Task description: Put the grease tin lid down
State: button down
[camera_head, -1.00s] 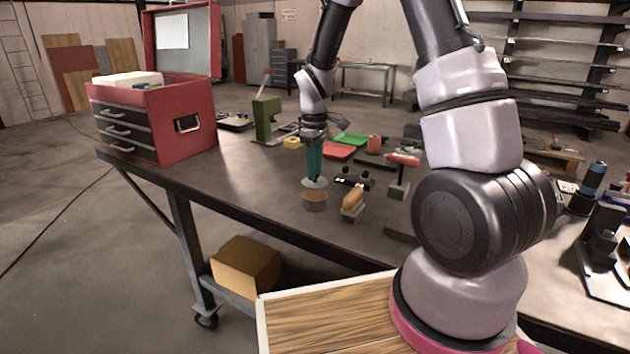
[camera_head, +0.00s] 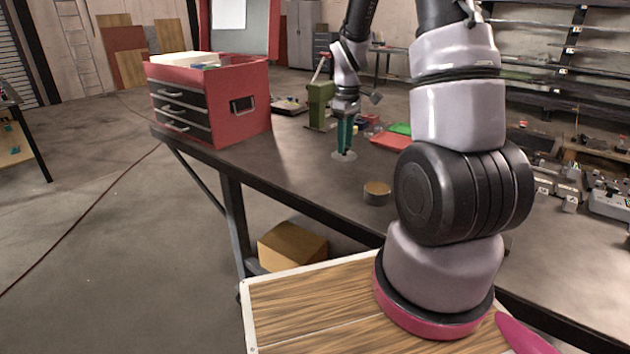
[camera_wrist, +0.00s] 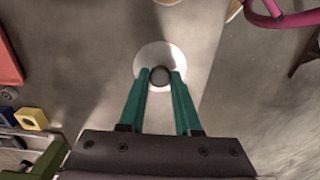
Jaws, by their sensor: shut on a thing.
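My gripper (camera_head: 344,149), with green fingers, points down over the bench and is shut on the dark knob of the grease tin lid (camera_head: 336,156). The lid is a pale grey disc, level, at or just above the bench top; I cannot tell if it touches. In the wrist view the lid (camera_wrist: 152,53) shows its round face, with the knob (camera_wrist: 160,77) between the fingertips (camera_wrist: 161,73). The open grease tin (camera_head: 376,194), with a tan top, stands on the bench nearer to me and to the right, apart from the lid.
A red toolbox (camera_head: 242,107) with drawers stands on the left of the bench (camera_head: 280,165). A green press-like tool (camera_head: 320,103) and a red tray (camera_head: 391,140) are behind my gripper. The bench around the lid is clear.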

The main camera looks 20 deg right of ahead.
aim_at(342, 157)
jog(key=f, duration=0.5)
jog(key=shift+w+a+f, duration=0.15)
jog(key=shift+a+f, duration=0.1)
jog(key=shift+f, duration=2.05)
jog(key=c, duration=0.6)
grip_release()
jog(key=shift+f, duration=0.1)
